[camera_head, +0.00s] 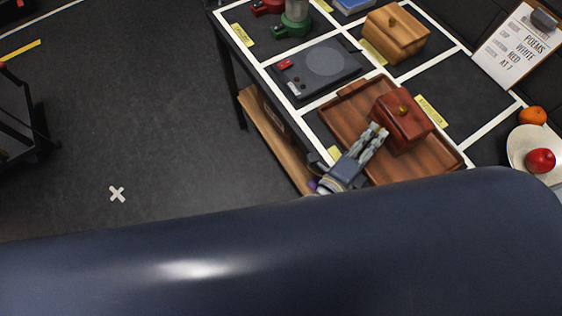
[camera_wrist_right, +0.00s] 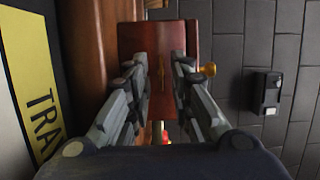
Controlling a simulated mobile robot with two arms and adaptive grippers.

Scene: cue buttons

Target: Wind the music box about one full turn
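In the right wrist view the box (camera_wrist_right: 151,40) lies ahead between the open fingers (camera_wrist_right: 155,75). A thin gold key-like piece (camera_wrist_right: 162,72) shows on the facing side, between the fingertips; I cannot tell whether they touch it. My left gripper is not in view.
A lighter wooden box (camera_head: 396,33), a dark flat device (camera_head: 315,69) and a green-based object (camera_head: 292,22) stand farther back on the table. A plate (camera_head: 519,152) with fruit and a clipboard (camera_head: 514,45) are at the right. The floor at left is mostly clear.

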